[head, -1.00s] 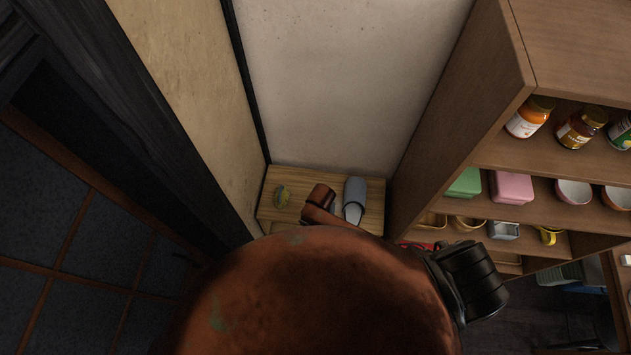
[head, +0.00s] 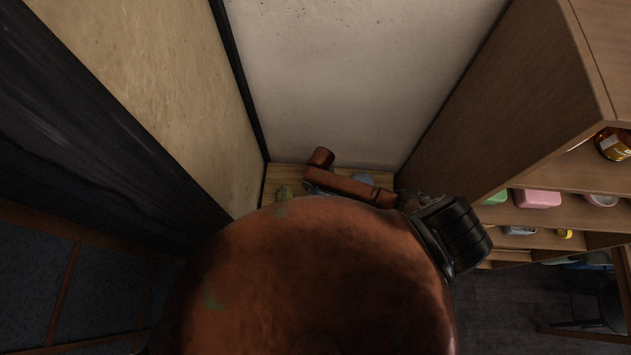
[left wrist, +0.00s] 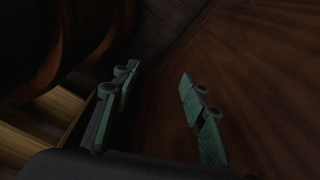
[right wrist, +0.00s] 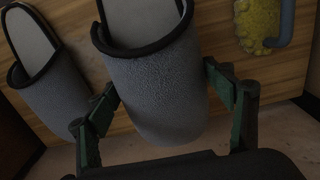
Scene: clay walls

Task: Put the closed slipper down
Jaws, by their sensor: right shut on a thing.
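My right gripper (right wrist: 160,80) is shut on a grey closed-toe slipper (right wrist: 157,95) with dark trim, one finger on each side of its toe part. A matching slipper (right wrist: 52,88) lies to its left on a pale wooden surface (right wrist: 282,76). I cannot tell whether the held slipper touches the wood. In the head view, my arm hides the right gripper and most of the wooden surface (head: 281,172); only a bit of a grey-blue slipper (head: 363,178) shows. My left gripper (left wrist: 160,78) is open and empty, beside a dark reddish-brown surface.
Walls close in the wooden surface behind and at the left. A tall wooden shelf unit (head: 500,110) stands at the right.

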